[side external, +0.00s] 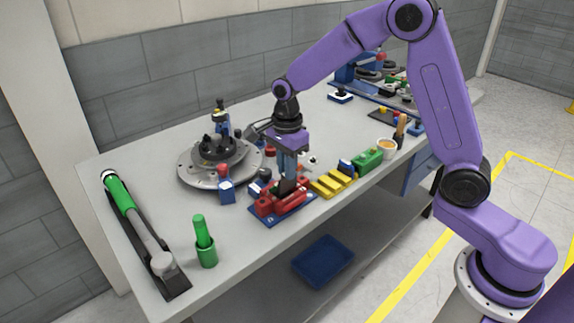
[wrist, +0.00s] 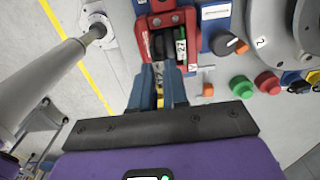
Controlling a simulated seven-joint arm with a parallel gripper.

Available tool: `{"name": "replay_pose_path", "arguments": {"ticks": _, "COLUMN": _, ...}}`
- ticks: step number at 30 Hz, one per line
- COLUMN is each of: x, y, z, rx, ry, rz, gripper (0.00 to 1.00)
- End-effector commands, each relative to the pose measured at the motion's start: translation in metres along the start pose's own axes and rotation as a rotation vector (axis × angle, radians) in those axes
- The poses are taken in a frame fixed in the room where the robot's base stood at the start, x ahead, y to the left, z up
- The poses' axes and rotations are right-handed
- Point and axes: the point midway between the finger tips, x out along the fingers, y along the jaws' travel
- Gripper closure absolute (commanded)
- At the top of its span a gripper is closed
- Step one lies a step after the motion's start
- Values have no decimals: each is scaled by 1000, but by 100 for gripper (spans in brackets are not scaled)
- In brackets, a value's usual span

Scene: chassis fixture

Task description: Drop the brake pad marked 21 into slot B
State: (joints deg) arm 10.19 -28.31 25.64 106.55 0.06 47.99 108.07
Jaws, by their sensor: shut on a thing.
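My gripper (side external: 287,172) points straight down over the red fixture (side external: 265,207), which stands on a blue base plate near the table's front edge. The blue fingers are shut on a dark, thin brake pad (side external: 288,186), whose lower part is at the fixture. In the wrist view, my gripper (wrist: 158,78) reaches the near side of the red fixture (wrist: 166,19). A dark part with a white label (wrist: 181,46), reading about 21 or 27, shows between the red walls. I cannot tell whether it is the held pad. The slot letters are not readable, and the fingers hide the pad's lower edge.
Yellow blocks (side external: 333,182) and a green block (side external: 368,160) stand right of the fixture. A round grey turntable (side external: 196,176) is behind it.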

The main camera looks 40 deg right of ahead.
Motion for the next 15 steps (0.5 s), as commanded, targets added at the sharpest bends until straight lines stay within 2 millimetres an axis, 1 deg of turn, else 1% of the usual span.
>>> {"name": "replay_pose_path", "arguments": {"ticks": 15, "x": 21, "y": 0, "z": 0, "rx": 0, "ry": 0, "rz": 1, "gripper": 100}}
